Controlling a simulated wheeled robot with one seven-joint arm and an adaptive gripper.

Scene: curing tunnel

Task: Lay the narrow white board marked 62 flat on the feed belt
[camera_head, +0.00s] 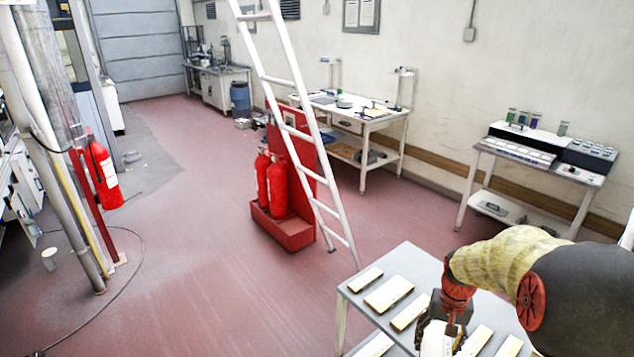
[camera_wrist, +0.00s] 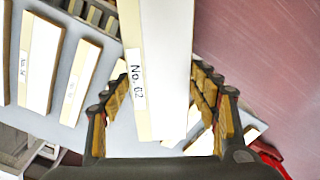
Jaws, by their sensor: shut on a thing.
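The white board marked No. 62 (camera_wrist: 157,50) is between the finger pads of my gripper (camera_wrist: 163,85) in the wrist view. It has a cream strip along one edge and its label faces the camera. Its far end runs out of the top of the picture. In the head view my gripper (camera_head: 441,326) is low at the right, over the grey table (camera_head: 408,262), shut on the board (camera_head: 437,342), which shows only in part. I cannot make out the feed belt in either view.
Several other pale boards lie on the grey table, such as one (camera_head: 388,294) left of my gripper. A white ladder (camera_head: 293,100) and a red extinguisher stand (camera_head: 284,228) are beyond the table. Open red floor (camera_head: 200,270) lies to the left.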

